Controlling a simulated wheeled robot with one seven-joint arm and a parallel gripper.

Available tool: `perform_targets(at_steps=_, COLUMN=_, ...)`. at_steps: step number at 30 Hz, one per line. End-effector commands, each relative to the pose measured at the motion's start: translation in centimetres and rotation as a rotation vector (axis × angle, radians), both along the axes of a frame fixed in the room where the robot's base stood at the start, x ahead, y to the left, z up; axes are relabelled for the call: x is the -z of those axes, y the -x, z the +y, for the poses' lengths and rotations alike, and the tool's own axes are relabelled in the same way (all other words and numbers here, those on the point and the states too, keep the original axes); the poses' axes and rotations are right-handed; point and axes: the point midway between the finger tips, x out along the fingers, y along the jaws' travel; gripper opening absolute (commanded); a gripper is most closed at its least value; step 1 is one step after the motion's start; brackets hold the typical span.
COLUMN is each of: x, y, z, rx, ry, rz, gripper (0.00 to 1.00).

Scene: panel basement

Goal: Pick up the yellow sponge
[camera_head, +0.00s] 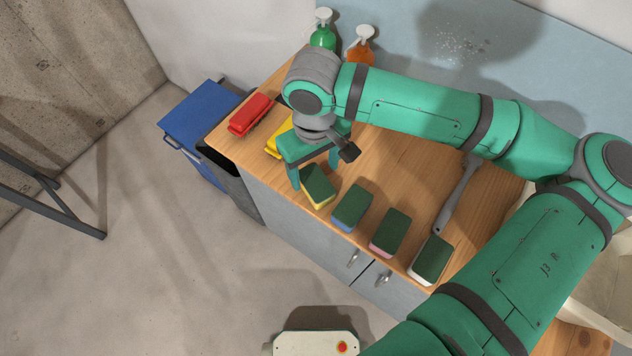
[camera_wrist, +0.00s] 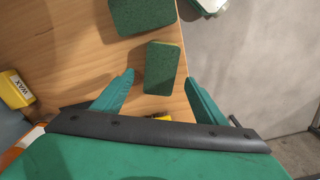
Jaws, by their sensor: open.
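The yellow sponge (camera_head: 316,187) lies on the wooden counter (camera_head: 449,187) near its front edge, dark green scouring side up, with a yellow edge showing low in the head view. My gripper (camera_head: 314,174) is open and above this sponge, its fingers pointing down on either side. In the wrist view a green-topped sponge (camera_wrist: 162,68) lies between the spread fingertips of my gripper (camera_wrist: 160,79), with bare wood on both sides of it. Whether the fingertips reach down to its height is hard to tell.
Blue (camera_head: 352,207), pink (camera_head: 390,233) and white (camera_head: 432,259) sponges with green tops lie in a row to the right. A long grey-handled tool (camera_head: 456,196) lies behind them. A red item (camera_head: 250,115) and a yellow item (camera_head: 272,149) are on the left. Spray bottles (camera_head: 322,36) stand at the back.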

Motion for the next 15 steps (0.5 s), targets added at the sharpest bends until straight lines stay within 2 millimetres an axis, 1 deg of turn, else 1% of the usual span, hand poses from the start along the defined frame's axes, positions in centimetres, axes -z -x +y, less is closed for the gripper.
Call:
perform_targets(at_steps=5, x=1.1, y=0.1, z=0.1, rx=-0.004, ry=-0.001, rz=0.001, gripper=0.66)
perform_targets(at_steps=12, x=4.4, y=0.1, z=0.0, rx=-0.004, ry=-0.002, rz=0.001, gripper=0.66)
perform_targets(at_steps=15, x=5.2, y=0.1, z=0.0, rx=-0.004, ry=0.000, rz=0.000, gripper=0.66)
